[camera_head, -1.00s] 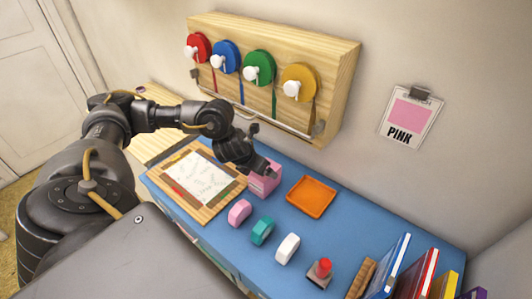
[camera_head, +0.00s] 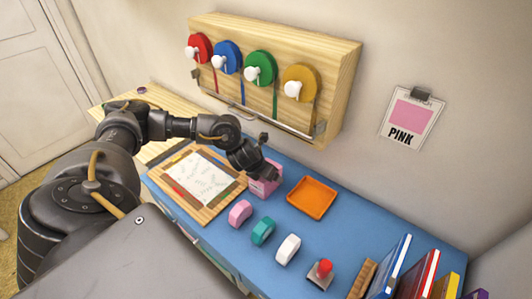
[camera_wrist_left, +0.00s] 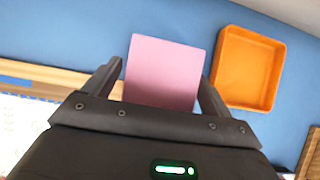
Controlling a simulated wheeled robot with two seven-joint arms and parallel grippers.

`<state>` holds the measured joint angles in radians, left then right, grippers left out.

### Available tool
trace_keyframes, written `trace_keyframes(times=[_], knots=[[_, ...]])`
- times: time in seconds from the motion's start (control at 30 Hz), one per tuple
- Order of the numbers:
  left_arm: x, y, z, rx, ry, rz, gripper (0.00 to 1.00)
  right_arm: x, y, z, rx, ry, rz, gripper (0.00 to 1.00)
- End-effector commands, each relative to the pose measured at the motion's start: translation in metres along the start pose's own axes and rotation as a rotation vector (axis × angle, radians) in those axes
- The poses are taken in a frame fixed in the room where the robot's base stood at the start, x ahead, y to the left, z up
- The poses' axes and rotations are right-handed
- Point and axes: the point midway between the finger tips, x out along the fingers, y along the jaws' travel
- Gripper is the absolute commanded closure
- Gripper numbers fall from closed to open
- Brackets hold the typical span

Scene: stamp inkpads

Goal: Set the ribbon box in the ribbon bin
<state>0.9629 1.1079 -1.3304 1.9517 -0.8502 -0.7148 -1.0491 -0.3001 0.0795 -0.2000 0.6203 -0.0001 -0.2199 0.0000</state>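A pink box (camera_head: 262,188) stands on the blue table top, left of an orange tray (camera_head: 312,197). My left gripper (camera_head: 266,170) is over the box and hides part of it. In the left wrist view the pink box (camera_wrist_left: 165,72) lies between the two fingers of my left gripper (camera_wrist_left: 162,72), one on each side, with a narrow gap at the left finger. Contact at the right finger cannot be told. The orange tray (camera_wrist_left: 250,68) is empty and right of the box. My right gripper is not in view. No box or bin is labelled as ribbon.
Pink (camera_head: 240,213), teal (camera_head: 263,230) and white (camera_head: 287,249) pieces stand in front, with a red-knobbed stamp (camera_head: 320,272) and books (camera_head: 420,275) at right. A wooden-framed board (camera_head: 207,216) lies left. A ribbon spool rack (camera_head: 345,65) hangs on the wall behind.

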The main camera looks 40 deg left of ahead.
Motion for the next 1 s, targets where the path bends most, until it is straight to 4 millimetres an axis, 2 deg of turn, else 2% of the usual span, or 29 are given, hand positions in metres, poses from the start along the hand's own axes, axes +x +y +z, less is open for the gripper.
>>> trace_keyframes(times=[0.03, 0.4, 0.77, 0.93, 1.0], knots=[[0.000, 0.000, 0.000, 0.000, 0.000, 0.000, 0.23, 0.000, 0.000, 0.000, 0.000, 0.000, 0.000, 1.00], [-0.001, 0.000, 0.001, -0.001, -0.002, 0.000, 0.69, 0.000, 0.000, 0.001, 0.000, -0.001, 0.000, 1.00], [-0.007, -0.001, 0.006, -0.001, -0.004, -0.002, 0.69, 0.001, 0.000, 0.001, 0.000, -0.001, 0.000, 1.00], [-0.028, -0.001, 0.020, 0.002, -0.008, -0.002, 0.69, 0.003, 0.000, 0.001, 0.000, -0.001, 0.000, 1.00], [-0.046, -0.010, 0.020, 0.005, -0.004, -0.006, 0.69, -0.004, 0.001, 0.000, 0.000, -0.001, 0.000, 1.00]])
